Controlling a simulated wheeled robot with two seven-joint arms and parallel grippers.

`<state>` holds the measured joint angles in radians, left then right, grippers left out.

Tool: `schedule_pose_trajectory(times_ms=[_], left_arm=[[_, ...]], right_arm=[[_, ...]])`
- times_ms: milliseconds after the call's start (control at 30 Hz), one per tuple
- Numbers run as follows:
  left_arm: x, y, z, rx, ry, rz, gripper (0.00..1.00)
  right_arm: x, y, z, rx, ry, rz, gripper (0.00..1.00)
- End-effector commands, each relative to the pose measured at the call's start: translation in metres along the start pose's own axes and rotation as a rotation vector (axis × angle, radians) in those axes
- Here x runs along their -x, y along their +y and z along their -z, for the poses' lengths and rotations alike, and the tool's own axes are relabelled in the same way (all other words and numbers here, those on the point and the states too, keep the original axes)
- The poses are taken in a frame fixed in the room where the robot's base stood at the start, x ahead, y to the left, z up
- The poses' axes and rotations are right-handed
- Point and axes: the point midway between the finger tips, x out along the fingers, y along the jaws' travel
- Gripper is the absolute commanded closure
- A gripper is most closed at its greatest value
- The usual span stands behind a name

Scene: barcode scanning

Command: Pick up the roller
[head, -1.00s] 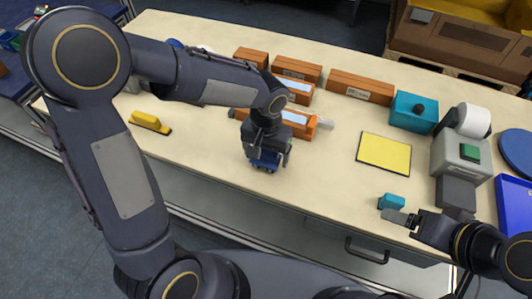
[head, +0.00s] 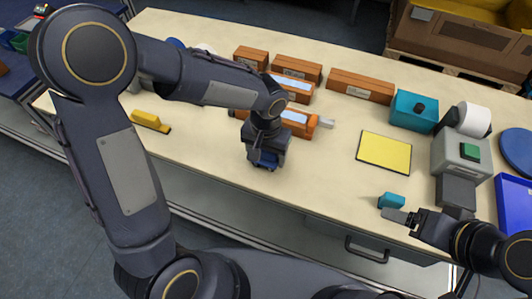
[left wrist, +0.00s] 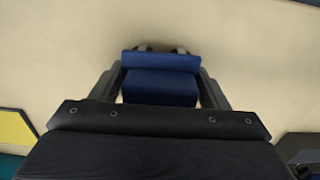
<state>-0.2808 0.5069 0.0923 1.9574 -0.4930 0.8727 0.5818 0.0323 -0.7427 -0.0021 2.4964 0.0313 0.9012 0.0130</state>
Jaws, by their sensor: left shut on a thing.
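The roller (head: 265,160) is a small dark blue thing at the near middle of the table in the head view. My left gripper (head: 267,157) points down over it and is shut on it. In the left wrist view the blue body of the roller (left wrist: 160,85) sits between the two dark fingers, with a finger against each side. The gripper hides its upper part in the head view. I cannot tell if it touches the table. My right gripper (head: 402,217) is at the right front edge, close to a small teal block (head: 391,201); its jaw gap is unclear.
Several brown boxes (head: 360,86) stand behind my left gripper. A yellow pad (head: 384,151) lies to the right, with a teal box (head: 414,111) and a grey printer (head: 462,153) beyond it. A yellow tool (head: 150,121) lies left. The front middle of the table is clear.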

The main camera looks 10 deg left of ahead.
Motion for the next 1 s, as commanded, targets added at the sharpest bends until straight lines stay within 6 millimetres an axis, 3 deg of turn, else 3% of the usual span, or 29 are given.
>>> schedule_pose_trajectory(times_ms=[267, 567, 800, 1000], left_arm=[[0.033, 0.000, 0.001, 0.000, 0.007, -0.002, 0.58], [0.093, 0.022, -0.052, -0.005, 0.008, -0.002, 0.58], [0.115, 0.042, -0.102, -0.005, 0.005, -0.001, 0.58], [0.125, 0.051, -0.123, -0.001, 0.003, -0.001, 0.58]], right_arm=[[0.001, 0.000, 0.000, 0.000, 0.000, 0.000, 0.22], [-0.006, 0.003, -0.003, 0.000, 0.000, 0.000, 0.22], [-0.013, 0.006, -0.006, 0.000, 0.000, 0.000, 0.22], [-0.014, 0.006, -0.007, 0.000, 0.000, 0.000, 0.22]])
